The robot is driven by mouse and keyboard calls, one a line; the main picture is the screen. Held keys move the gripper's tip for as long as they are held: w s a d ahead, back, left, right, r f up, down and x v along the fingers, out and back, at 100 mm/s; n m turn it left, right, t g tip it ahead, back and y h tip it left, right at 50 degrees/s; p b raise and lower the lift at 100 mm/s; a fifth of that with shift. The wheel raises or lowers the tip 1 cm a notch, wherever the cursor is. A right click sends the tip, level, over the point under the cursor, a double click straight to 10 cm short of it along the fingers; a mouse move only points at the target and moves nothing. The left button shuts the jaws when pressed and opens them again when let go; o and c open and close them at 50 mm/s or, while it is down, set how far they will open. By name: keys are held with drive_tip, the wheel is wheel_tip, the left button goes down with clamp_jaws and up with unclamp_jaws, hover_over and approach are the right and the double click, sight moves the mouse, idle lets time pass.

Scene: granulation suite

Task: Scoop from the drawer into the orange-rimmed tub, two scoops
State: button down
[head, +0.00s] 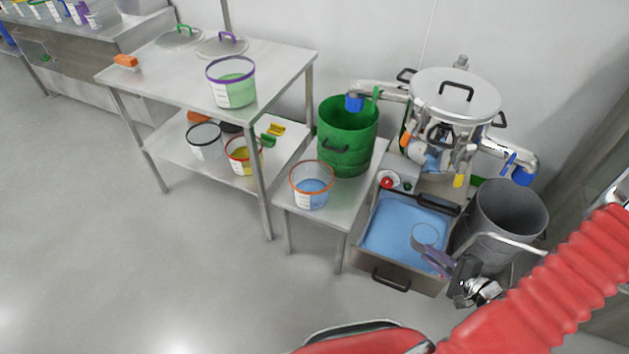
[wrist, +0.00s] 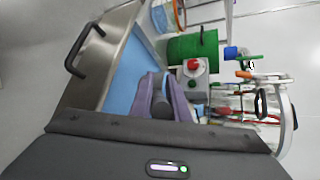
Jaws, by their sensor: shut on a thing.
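The open steel drawer (head: 412,285) holds blue powder (head: 385,228). My gripper (head: 436,258), with purple fingers, is over the drawer's right part and shut on the dark handle of a round grey scoop (head: 425,236). The handle also shows between the fingers in the wrist view (wrist: 162,106). The scoop's bowl is over or at the powder; I cannot tell whether it touches it or what it holds. The orange-rimmed tub (head: 311,186) stands on the small steel table left of the drawer, with some blue powder in it.
A green drum (head: 347,140) stands behind the tub. A grey bin (head: 505,215) is right of the drawer, and the lidded machine (head: 455,95) is behind it. A red button box (head: 388,181) sits near the drawer. Purple-rimmed (head: 232,85) and yellow-filled tubs (head: 243,155) are on the left shelves.

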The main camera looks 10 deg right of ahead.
drive_tip(key=w+a+r+n+g+y, duration=0.2)
drive_tip(key=w+a+r+n+y, duration=0.1)
drive_tip(key=w+a+r, duration=0.75)
drive_tip(key=w+a+r+n+g+y, duration=0.1)
drive_tip(key=w+a+r+n, duration=0.1)
drive_tip(key=a, duration=0.6)
drive_tip(key=w+a+r+n+g+y, duration=0.1)
drive_tip(key=w+a+r+y, duration=0.1)
drive_tip(key=w+a, duration=0.3)
drive_tip(key=a+r, duration=0.1)
drive_tip(key=a, duration=0.2)
drive_tip(key=shift+r+n+g, duration=0.3)
drive_tip(key=shift+n+g, duration=0.1)
drive_tip(key=shift+s+a, duration=0.1)
drive_tip(key=shift+a, duration=0.05)
